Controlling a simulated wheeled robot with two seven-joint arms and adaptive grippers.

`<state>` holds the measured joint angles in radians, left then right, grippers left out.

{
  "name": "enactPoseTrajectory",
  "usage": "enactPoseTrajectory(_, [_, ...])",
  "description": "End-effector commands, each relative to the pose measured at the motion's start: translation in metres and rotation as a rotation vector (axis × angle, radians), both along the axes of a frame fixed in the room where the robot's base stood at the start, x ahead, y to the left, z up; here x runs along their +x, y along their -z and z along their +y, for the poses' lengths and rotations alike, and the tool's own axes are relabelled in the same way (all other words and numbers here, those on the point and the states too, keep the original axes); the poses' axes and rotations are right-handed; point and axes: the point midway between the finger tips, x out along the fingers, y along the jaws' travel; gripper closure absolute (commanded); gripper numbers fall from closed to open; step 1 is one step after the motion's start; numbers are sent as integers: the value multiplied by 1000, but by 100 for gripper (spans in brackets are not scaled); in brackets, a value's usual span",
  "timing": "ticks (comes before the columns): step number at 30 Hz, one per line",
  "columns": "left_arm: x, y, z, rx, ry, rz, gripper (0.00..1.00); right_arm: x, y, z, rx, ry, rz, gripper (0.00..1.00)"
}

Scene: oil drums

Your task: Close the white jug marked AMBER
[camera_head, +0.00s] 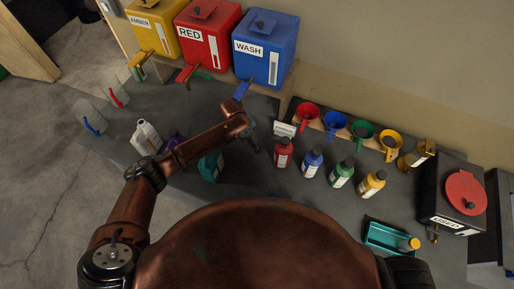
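A white jug (146,136) stands on the dark bench at the left, just beyond the elbow of my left arm. Its label is too small to read, and I cannot tell whether its mouth is capped. My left arm passes in front of the jugs, and its gripper (253,144) is to the right of the white jug, apart from it. The fingers are small and dark, so I cannot tell if they are open or shut. My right gripper is not in view.
A purple bottle (176,139) and a teal jug (211,166) stand near my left forearm. Red (283,153), blue (312,163), green (342,173) and yellow (372,184) bottles stand right of the gripper. A teal tray (388,238) lies at the front right.

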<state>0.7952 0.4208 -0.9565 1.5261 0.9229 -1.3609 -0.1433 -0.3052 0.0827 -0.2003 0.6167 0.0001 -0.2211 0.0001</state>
Motion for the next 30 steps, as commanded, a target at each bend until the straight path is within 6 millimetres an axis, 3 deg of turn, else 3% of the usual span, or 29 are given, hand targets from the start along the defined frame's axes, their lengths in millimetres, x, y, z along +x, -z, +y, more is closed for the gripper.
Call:
enactPoseTrajectory(11, [0,7,-1,1,-2,0,52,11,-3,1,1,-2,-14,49])
enactPoseTrajectory(21, [3,49,-16,2,-3,1,52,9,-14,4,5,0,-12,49])
enactPoseTrajectory(30, [4,54,-17,1,-2,-1,52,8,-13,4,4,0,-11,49])
